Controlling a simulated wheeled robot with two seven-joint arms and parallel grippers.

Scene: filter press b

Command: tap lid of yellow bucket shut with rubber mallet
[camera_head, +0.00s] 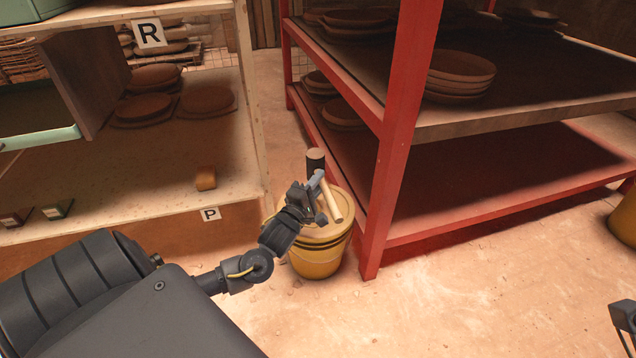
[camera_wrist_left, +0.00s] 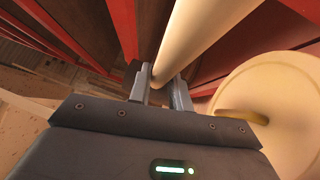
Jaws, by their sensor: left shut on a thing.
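The yellow bucket (camera_head: 318,264) stands upright on the floor beside the red rack, with its yellow lid (camera_head: 347,207) on top. Whether the lid sits fully down all round cannot be told. My left gripper (camera_head: 318,184) is above the bucket, shut on the pale wooden handle of the rubber mallet (camera_head: 331,203). The mallet's dark head (camera_head: 315,161) shows beyond the fingers. In the left wrist view the handle (camera_wrist_left: 200,42) runs up between the fingers (camera_wrist_left: 165,90), with a pale round surface at the right. A dark part, probably my right gripper (camera_head: 624,318), shows at the right edge.
The red rack (camera_head: 397,130) holds stacked brown plates (camera_head: 460,76), and its post stands close to the bucket's right. A wooden shelf (camera_head: 130,190) is at the left. Another yellow bucket (camera_head: 624,218) is cut off at the right. The floor (camera_head: 470,290) in front is clear.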

